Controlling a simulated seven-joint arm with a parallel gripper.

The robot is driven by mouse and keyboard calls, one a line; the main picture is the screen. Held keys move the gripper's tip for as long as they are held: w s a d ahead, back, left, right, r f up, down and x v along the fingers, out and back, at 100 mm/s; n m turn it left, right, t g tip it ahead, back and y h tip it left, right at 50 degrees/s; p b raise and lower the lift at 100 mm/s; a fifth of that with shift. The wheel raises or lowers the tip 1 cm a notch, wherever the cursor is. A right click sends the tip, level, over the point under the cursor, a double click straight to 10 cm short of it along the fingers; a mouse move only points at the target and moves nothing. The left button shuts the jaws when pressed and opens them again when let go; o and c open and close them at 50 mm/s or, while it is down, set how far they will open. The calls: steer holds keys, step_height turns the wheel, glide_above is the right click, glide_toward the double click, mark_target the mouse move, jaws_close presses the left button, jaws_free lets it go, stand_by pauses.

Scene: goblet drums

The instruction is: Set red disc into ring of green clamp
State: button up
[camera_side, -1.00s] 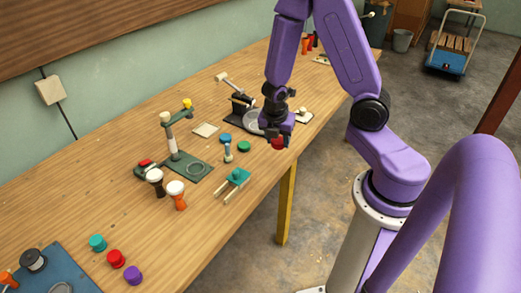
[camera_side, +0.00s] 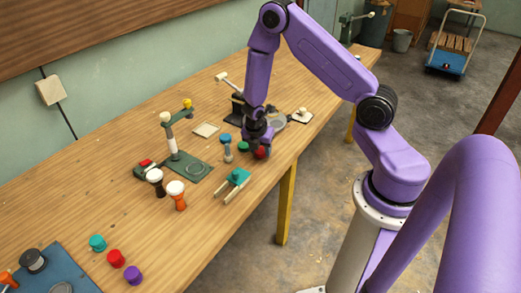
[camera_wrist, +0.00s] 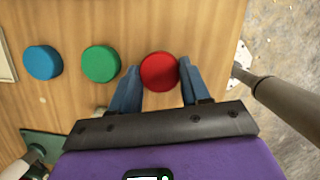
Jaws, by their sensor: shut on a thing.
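The red disc (camera_side: 261,154) is between the fingers of my gripper (camera_side: 259,148), low over the table near its front edge. The wrist view shows my gripper (camera_wrist: 158,84) shut on the red disc (camera_wrist: 159,71), one finger on each side. I cannot tell whether the disc touches the wood. The green clamp (camera_side: 174,150) stands to the left in the side view, with a post, an arm with a yellow knob and a green base.
A green disc (camera_wrist: 101,63) and a blue disc (camera_wrist: 42,62) lie beside the red disc. A green block with rods (camera_side: 236,180) and small goblet drums (camera_side: 176,194) stand between my gripper and the front left. A dark clamp (camera_side: 238,105) stands behind my gripper.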

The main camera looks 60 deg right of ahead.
steer(key=shift+f, duration=0.3)
steer(key=shift+f, duration=0.15)
steer(key=o, duration=1)
steer(key=w+v, duration=0.1)
steer(key=v, duration=1.5)
steer(key=s+a+r+m+y, duration=0.1)
steer(key=s+a+r+m, duration=0.1)
steer(key=s+a+r, duration=0.1)
steer(key=s+a+r+m, duration=0.2)
steer(key=s+a, duration=0.3)
steer(key=s, duration=0.3)
steer(key=s+a+r+m+y, duration=0.1)
steer(key=s+a+r+m, duration=0.1)
steer(key=s+a+r, duration=0.1)
steer(key=shift+s+a+r+y, duration=0.15)
steer(key=shift+s+a, duration=0.15)
steer(key=shift+s, duration=0.35)
steer(key=shift+s+a+r+y, duration=0.15)
steer(key=shift+s+a, duration=0.1)
steer(key=shift+s, duration=0.4)
steer(key=shift+o, duration=0.5)
steer(key=s+r+m+y, duration=0.1)
steer(key=s+m, duration=0.1)
steer(key=s, duration=0.7)
steer(key=shift+a+r+g, duration=0.3)
steer(key=shift+a+r, duration=0.1)
